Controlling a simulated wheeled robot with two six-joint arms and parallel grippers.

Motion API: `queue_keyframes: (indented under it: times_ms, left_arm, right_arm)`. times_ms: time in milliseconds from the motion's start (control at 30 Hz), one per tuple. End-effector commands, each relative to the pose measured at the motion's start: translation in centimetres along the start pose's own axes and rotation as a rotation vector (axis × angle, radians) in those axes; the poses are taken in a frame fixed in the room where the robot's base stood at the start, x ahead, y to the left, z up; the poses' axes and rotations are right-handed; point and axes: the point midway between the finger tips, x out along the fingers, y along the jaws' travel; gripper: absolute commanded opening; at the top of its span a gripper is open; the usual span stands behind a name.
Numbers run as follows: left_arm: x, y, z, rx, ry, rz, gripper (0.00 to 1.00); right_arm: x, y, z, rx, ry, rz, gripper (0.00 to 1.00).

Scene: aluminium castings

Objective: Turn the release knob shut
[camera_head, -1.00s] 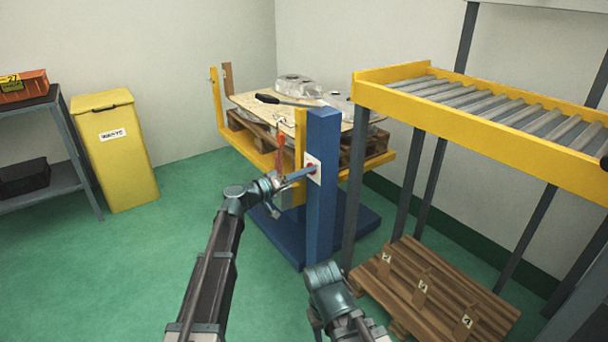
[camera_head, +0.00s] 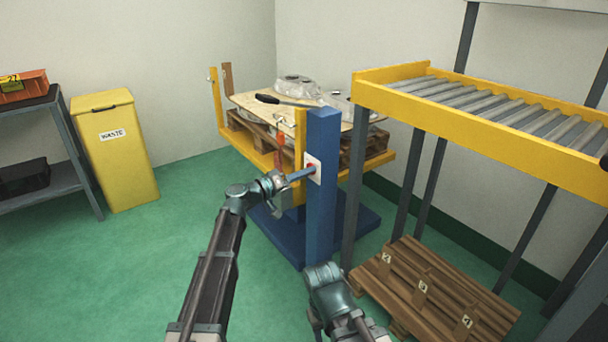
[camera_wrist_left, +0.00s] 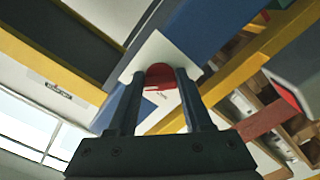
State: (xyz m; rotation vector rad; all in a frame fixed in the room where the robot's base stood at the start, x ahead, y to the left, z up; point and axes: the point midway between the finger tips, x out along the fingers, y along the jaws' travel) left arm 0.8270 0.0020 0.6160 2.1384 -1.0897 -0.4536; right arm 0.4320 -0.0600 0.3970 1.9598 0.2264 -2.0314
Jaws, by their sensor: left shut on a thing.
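The red release knob (camera_head: 311,169) sits on a white plate (camera_head: 316,161) on the side of the blue post (camera_head: 323,215). My left gripper (camera_head: 306,172) reaches it from the left and is shut on it. In the left wrist view the red knob (camera_wrist_left: 160,76) sits between the two fingers of my left gripper (camera_wrist_left: 161,84), with the white plate (camera_wrist_left: 150,57) behind it. The fingers hide the knob's sides, and its exact angle is hard to read. My right arm shows at the bottom middle, but its gripper does not show.
The post belongs to a yellow-framed lift (camera_head: 299,140) carrying a wooden pallet (camera_head: 262,137) with castings (camera_head: 297,87). A roller conveyor (camera_head: 470,135) stands right, above a floor pallet (camera_head: 440,290). A yellow waste bin (camera_head: 117,160) stands left. Green floor is clear between.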

Motion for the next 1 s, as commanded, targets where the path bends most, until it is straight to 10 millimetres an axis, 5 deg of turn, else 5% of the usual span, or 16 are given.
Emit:
queue_keyframes:
  times_ms: [367,1000]
  left_arm:
    - [-0.03,0.09,-0.03,-0.165,0.000,-0.001,0.00]
    - [-0.04,0.37,-0.21,-0.767,0.001,-0.001,0.00]
  right_arm:
    - [-0.10,0.01,0.01,0.000,0.000,0.000,0.50]
    - [-0.42,0.04,0.03,0.000,0.000,0.000,0.50]
